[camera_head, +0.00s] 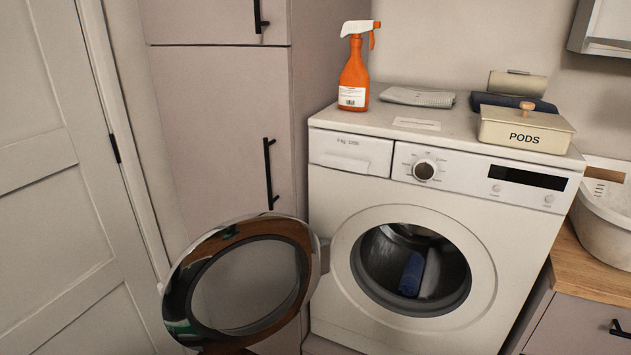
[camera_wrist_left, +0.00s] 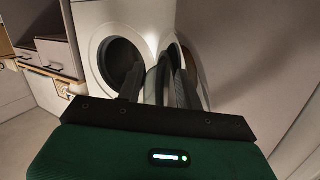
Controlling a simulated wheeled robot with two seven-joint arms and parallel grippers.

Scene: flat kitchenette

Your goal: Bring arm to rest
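My left gripper (camera_wrist_left: 160,80) shows in the left wrist view with its two dark fingers apart. The washing machine's open round door (camera_head: 240,280) shows beyond and between the fingers; I cannot tell if they touch it. In the head view the door is swung out to the left of the washing machine (camera_head: 335,240). The drum opening (camera_head: 405,240) is uncovered, with a blue rolled item (camera_head: 411,274) and a pale item (camera_head: 430,275) inside. Neither gripper shows directly in the head view; a green reflection lies on the door's shiny rim.
On the washer top stand an orange spray bottle (camera_head: 354,75), a folded grey cloth (camera_head: 418,97) and a PODS box (camera_head: 525,130). A tall cabinet (camera_head: 215,120) stands behind the door. A white basin (camera_head: 602,225) sits on the wooden counter (camera_head: 585,277) at right.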

